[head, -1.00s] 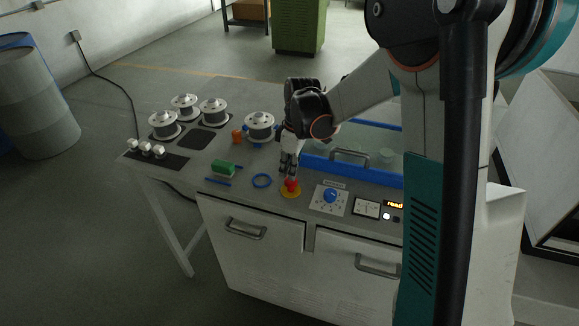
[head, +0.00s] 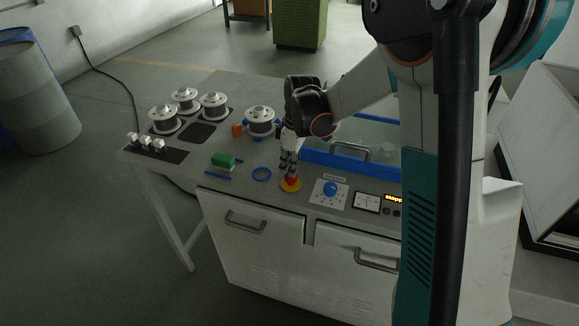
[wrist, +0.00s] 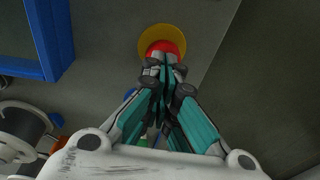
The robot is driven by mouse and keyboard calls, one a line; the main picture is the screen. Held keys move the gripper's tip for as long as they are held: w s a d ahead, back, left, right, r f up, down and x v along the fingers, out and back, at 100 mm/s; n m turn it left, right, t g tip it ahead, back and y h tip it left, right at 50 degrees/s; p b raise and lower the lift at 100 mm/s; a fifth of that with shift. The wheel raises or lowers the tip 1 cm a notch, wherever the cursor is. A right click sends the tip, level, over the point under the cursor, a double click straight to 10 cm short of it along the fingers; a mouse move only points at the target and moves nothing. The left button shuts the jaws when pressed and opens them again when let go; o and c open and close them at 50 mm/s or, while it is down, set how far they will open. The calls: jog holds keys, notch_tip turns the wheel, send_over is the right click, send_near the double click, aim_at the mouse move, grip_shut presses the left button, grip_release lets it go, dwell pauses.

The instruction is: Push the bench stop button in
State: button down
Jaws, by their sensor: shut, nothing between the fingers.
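The bench stop button (head: 292,181) is a red cap on a round yellow base (head: 290,188) near the bench's front edge. In the wrist view the red cap (wrist: 168,47) sits inside the yellow ring (wrist: 147,37), partly hidden by my fingers. My gripper (head: 287,172) points down with its fingers together and empty, its tips right at the red cap. In the wrist view my gripper (wrist: 163,70) appears to touch the cap's edge. The display (head: 394,198) shows amber letters that look like "stopp", cut off by my arm.
A blue knob (head: 330,188) and a meter (head: 367,202) lie right of the button. A blue-framed tank (head: 350,170) with a handle stands behind.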

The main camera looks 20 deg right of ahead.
notch_tip(320, 180, up, 14)
jog(key=d+p, duration=0.2)
jog(key=p, duration=0.2)
jog(key=shift+s+p, duration=0.15)
jog(key=shift+p, duration=0.25)
jog(key=shift+a+f, duration=0.1)
jog(key=shift+f, duration=0.05)
jog(key=s+r+m+t+b, duration=0.3)
jog(key=s+r+m, duration=0.2)
jog(key=s, duration=0.7)
jog(key=s+f+m+t+b, duration=0.1)
jog(key=s+m+t, duration=0.1)
jog(key=s, duration=0.4)
jog(key=s+f+m+t+h+b, duration=0.1)
jog(key=s+f+m+t, duration=0.1)
jog(key=s, duration=0.4)
jog(key=shift+s+d+f+m+h, duration=0.15)
jog(key=shift+d+f+m+h, duration=0.15)
jog(key=shift+m, duration=0.6)
